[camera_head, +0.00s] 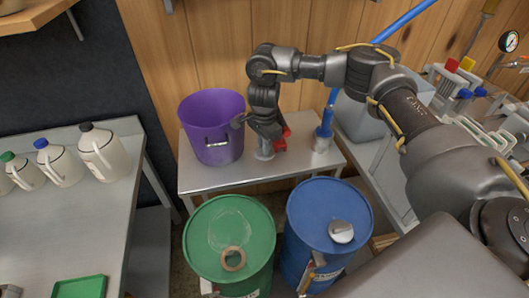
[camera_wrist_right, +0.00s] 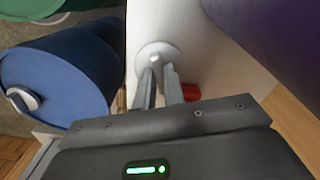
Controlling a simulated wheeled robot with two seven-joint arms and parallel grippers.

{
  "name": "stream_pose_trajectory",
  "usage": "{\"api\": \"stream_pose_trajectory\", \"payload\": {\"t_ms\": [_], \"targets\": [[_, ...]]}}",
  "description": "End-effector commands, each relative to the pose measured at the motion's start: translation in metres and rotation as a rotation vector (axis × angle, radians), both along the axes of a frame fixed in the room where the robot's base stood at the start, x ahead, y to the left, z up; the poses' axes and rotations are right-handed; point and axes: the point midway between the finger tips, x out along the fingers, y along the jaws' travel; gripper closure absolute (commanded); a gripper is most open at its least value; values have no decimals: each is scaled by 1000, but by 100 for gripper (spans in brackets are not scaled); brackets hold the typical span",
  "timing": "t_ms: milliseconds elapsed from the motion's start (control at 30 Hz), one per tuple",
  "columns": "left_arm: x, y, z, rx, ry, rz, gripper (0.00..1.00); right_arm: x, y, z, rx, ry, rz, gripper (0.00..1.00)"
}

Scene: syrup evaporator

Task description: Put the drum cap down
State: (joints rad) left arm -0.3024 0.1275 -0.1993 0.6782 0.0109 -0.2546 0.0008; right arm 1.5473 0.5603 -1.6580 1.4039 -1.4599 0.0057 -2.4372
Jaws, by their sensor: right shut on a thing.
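My right gripper (camera_head: 264,143) points down over the small metal table (camera_head: 205,181). In the right wrist view its two fingers (camera_wrist_right: 160,72) are shut on a pale round cap (camera_wrist_right: 150,50) with a small raised knob. In the head view the pale cap (camera_head: 265,154) shows just under the fingers, at or very near the table top; I cannot tell whether it touches. My left gripper is not in view.
A purple bucket (camera_head: 212,115) stands left of the gripper. A red item (camera_head: 281,139) and a blue-handled tool (camera_head: 325,124) are to its right. A green drum (camera_head: 215,225) with a tan ring and a blue drum (camera_head: 318,210) stand in front. The table's front-left is bare.

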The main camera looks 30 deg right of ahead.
Motion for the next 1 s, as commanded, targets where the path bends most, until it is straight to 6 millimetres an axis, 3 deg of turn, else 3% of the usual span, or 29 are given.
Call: {"api": "stream_pose_trajectory", "payload": {"t_ms": [233, 667, 700, 833, 1000], "targets": [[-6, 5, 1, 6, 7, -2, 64, 1, -2, -32, 0, 3, -2, 100], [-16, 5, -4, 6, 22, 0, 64, 2, -2, -39, 0, 1, -1, 100], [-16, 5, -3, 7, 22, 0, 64, 2, -2, -38, 0, 1, -1, 87], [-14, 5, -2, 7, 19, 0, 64, 2, -2, -38, 0, 2, -2, 70], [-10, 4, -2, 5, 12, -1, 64, 1, -2, -38, 0, 2, -2, 67]]}}
